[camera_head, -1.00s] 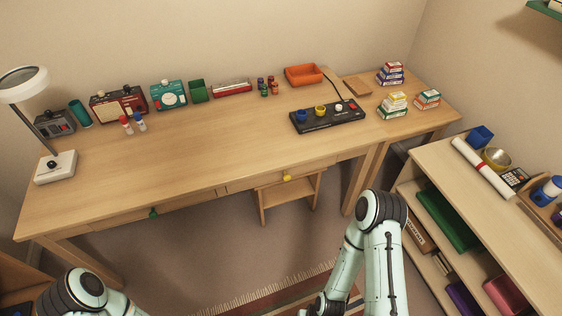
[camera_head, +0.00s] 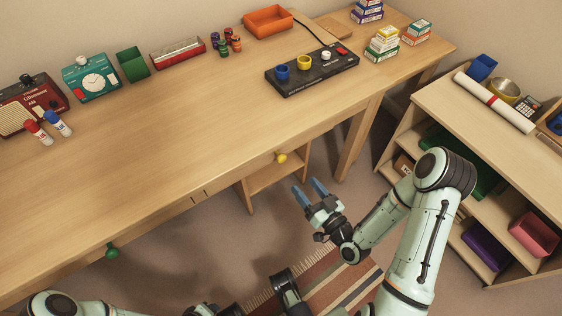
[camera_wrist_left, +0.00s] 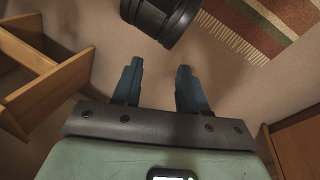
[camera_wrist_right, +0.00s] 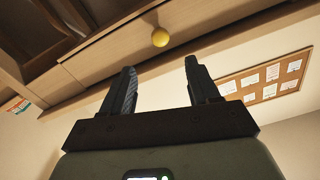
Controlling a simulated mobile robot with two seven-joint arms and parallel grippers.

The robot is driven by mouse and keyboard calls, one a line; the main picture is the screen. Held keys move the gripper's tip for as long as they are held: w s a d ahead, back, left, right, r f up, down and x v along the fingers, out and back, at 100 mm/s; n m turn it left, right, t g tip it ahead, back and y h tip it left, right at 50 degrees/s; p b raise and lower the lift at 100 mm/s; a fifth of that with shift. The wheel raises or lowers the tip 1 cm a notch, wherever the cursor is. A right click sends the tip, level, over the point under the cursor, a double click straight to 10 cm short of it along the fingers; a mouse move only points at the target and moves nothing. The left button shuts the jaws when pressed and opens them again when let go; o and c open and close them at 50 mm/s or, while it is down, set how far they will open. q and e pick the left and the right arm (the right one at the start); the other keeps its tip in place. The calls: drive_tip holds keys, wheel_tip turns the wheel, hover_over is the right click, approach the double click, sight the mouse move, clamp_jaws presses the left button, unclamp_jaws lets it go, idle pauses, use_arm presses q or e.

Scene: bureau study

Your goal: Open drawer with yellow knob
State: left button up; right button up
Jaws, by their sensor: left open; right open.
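The yellow knob (camera_head: 282,158) is on the front of a shallow drawer (camera_head: 247,176) under the desk top, right of centre in the head view. The drawer looks shut. In the right wrist view the yellow knob (camera_wrist_right: 160,38) shows beyond the fingertips, between them. My right gripper (camera_head: 310,190) is open and empty, below and right of the knob, apart from it. It also shows in the right wrist view (camera_wrist_right: 160,75). A green knob (camera_head: 112,251) is on another drawer to the left. My left gripper (camera_wrist_left: 158,75) is open and empty above the floor in the left wrist view.
The wooden desk (camera_head: 170,140) bears a black panel with knobs (camera_head: 312,70), an orange tray (camera_head: 268,21) and several small objects. A low shelf unit (camera_head: 440,110) stands at the right, near my right arm. A striped rug (camera_head: 325,280) lies on the floor.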

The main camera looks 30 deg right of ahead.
sight(284, 161)
drive_tip(key=w+b, duration=0.1)
drive_tip(key=w, duration=0.3)
drive_tip(key=w+b, duration=0.2)
drive_tip(key=w, duration=0.2)
drive_tip(key=w+a+b, duration=0.1)
drive_tip(key=w+b, duration=0.1)
drive_tip(key=w, duration=0.3)
drive_tip(key=shift+w, duration=0.1)
use_arm(q)
drive_tip(key=a+f, duration=0.3)
drive_tip(key=f, duration=0.5)
drive_tip(key=shift+s+a+n+g+y, duration=0.2)
drive_tip(key=shift+n+g+y, duration=0.1)
drive_tip(key=shift+y, duration=0.1)
use_arm(e)
clamp_jaws()
